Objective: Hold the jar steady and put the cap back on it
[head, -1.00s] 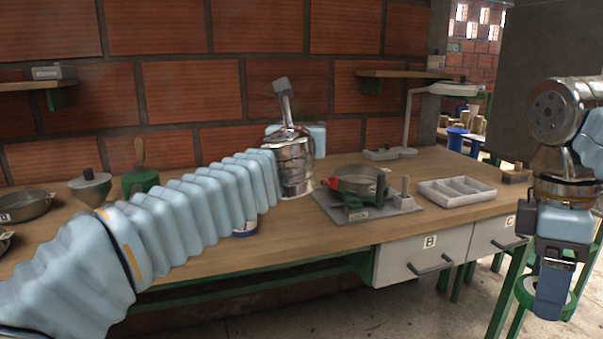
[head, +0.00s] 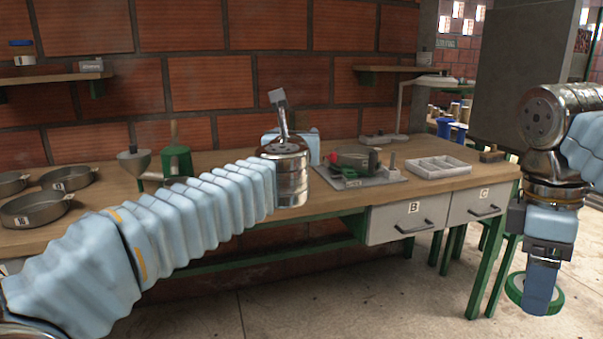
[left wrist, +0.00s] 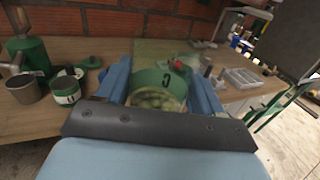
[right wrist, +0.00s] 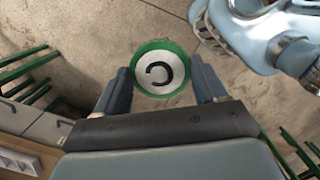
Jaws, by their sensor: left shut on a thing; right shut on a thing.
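The jar (left wrist: 160,80) has a green band with a black C. Its open mouth faces the camera in the left wrist view, showing pale greenish contents. My left gripper (left wrist: 158,92) is shut around the jar. In the head view my left wrist and forearm hide the jar; I cannot tell whether it touches the bench. The cap (right wrist: 160,70) is a green ring with a white disc marked C. My right gripper (right wrist: 160,85) is shut on it. In the head view my right gripper (head: 541,292) holds the cap (head: 557,301) low, right of the bench, apart from the jar.
The wooden bench (head: 340,197) has drawers B and C. It carries several round pans (head: 35,208) at left, a green pulper-like device (head: 176,158), a scale (head: 365,180) and a divided grey tray (head: 436,167). Open floor (head: 400,290) lies in front.

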